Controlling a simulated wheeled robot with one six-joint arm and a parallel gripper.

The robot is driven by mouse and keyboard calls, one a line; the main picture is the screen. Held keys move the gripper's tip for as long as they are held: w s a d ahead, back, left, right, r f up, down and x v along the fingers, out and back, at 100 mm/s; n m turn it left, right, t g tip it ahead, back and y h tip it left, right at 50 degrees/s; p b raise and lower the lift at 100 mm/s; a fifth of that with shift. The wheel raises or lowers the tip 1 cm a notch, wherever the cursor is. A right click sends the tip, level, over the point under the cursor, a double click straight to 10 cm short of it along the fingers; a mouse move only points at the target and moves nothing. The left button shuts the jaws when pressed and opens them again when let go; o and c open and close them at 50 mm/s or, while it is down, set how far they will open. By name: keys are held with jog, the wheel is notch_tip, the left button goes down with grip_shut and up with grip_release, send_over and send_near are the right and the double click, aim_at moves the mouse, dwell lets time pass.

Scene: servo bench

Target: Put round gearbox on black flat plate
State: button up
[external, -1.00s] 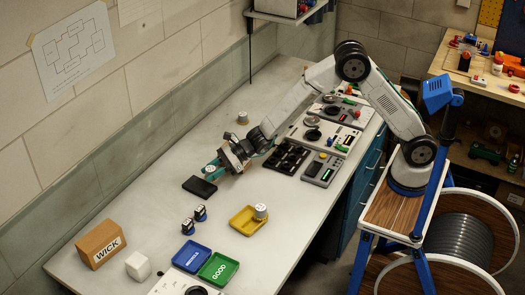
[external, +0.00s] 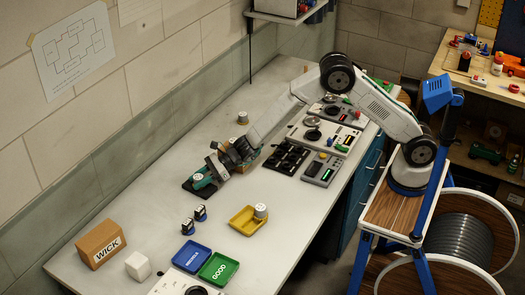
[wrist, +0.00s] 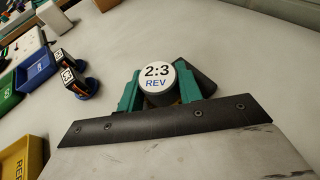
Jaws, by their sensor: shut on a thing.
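My gripper (external: 203,180) is shut on the round gearbox (wrist: 157,82), a short cylinder with a white top marked "2:3 REV". The green fingers stand on either side of it in the wrist view. The gearbox's pale top (external: 198,177) shows between the fingers in the external view. The black flat plate (external: 187,186) lies on the bench under the gripper, largely hidden by it. In the wrist view part of a dark plate (wrist: 205,85) shows behind the gearbox. I cannot tell whether gearbox and plate touch.
A yellow tray (external: 240,222) holds another round part (external: 260,211). Two small servos (external: 194,219), a blue tray (external: 190,256) and a green tray (external: 219,268) stand nearer the front. Another small cylinder (external: 242,118) stands behind. The bench left of the plate is clear.

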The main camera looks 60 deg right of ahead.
aim_at(201, 176)
jog(key=o, duration=1)
jog(key=shift+r, duration=0.1)
